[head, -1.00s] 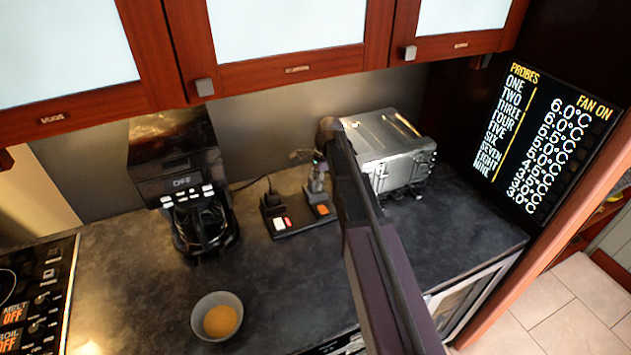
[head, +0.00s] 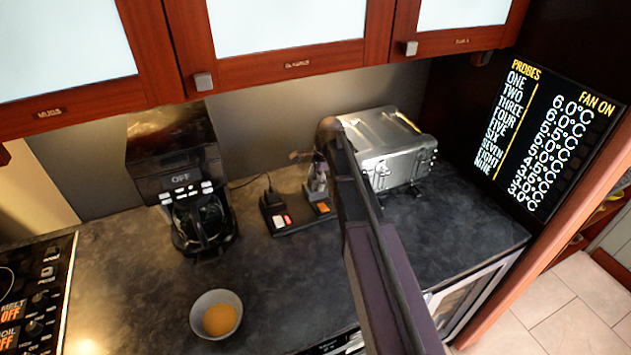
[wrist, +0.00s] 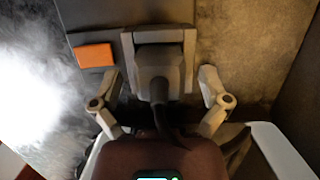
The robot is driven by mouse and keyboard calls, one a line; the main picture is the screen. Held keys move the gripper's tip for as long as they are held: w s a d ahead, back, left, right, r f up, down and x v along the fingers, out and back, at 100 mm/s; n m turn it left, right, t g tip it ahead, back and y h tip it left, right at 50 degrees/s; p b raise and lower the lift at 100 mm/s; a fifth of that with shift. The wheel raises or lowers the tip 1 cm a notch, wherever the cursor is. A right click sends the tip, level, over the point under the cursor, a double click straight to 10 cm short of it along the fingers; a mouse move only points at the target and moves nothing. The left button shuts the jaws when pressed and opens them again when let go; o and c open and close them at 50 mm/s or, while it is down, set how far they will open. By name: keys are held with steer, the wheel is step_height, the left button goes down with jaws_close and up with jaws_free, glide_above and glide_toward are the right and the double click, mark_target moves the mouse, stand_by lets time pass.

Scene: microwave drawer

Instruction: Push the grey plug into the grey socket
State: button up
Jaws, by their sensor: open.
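In the wrist view the grey plug (wrist: 156,68) lies over the grey socket (wrist: 127,45) beside an orange switch. Its dark cord runs down toward my wrist. The plug is lined up with the socket's frame, but I cannot tell how deep it sits. My gripper (wrist: 160,84) is open, one finger on each side of the plug, with gaps between.
An orange switch (wrist: 94,56) is left of the socket. A second black plug (head: 269,192) with a cord stands on the strip's left part. A coffee maker (head: 195,190) is to the left, a metal toaster (head: 385,145) close to the right, and a bowl (head: 217,314) in front.

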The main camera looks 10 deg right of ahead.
steer(key=shift+r, duration=0.15)
step_height(320, 180, up, 10)
steer(key=p, duration=1)
steer(key=s+f+n+g+h+b, duration=0.1)
steer(key=s+f+n+b, duration=0.2)
steer(key=s+n, duration=0.5)
steer(key=s+f+n+g+h+b, duration=0.1)
steer(key=s+f+n+b, duration=0.2)
steer(key=s+n, duration=0.4)
steer(key=s+f, duration=0.1)
steer(key=s, duration=0.5)
steer(key=shift+a+n+h, duration=0.2)
steer(key=shift+n+h, duration=0.2)
